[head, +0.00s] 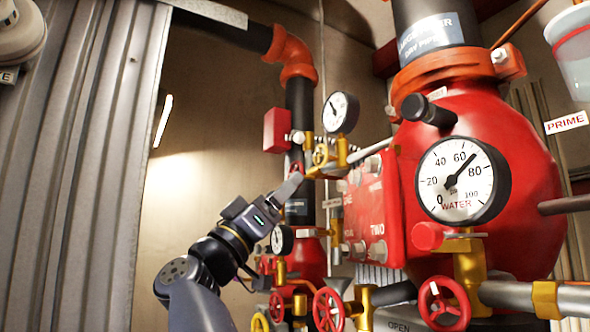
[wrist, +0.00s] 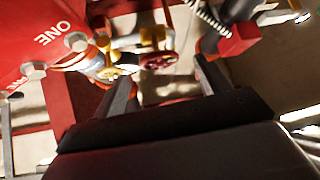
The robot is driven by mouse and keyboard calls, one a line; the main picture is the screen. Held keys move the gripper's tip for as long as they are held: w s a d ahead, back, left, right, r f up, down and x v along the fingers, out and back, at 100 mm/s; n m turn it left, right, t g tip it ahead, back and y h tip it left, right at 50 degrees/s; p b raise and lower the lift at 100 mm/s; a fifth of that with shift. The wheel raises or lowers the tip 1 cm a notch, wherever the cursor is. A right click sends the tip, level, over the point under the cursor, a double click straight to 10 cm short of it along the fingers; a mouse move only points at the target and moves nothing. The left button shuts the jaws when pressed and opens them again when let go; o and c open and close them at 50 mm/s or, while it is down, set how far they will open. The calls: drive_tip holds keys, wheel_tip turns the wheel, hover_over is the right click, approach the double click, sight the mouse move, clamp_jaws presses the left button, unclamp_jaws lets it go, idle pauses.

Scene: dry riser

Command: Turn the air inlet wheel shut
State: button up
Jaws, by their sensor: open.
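A small red handwheel (wrist: 158,60) shows in the wrist view on a brass valve, just beyond and between my fingertips. In the head view a small part of the red handwheel (head: 297,169) shows above my gripper's tip. I see no label naming it as the air inlet. My gripper (head: 290,186) is open and empty in front of it; in the wrist view my gripper (wrist: 165,82) has one finger on each side. The fingers do not visibly grip the wheel, and I cannot tell whether they touch it. A yellow handwheel (head: 320,154) sits close behind on the same pipework.
A large red valve body (head: 490,110) with a water gauge (head: 462,181) stands at the right. A smaller gauge (head: 340,112) is above the yellow wheel. Red handwheels (head: 328,309) (head: 444,304) sit low. A red panel (head: 372,215) is right of my gripper; corrugated wall (head: 80,150) is left.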

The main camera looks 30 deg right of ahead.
drive_tip(key=p+x, duration=0.1)
drive_tip(key=x, duration=0.4)
drive_tip(key=shift+d+r+p, duration=0.2)
drive_tip(key=shift+r+p, duration=0.05)
drive_tip(key=shift+p, duration=0.1)
drive_tip(key=shift+c, duration=0.4)
drive_tip(key=c, duration=0.9)
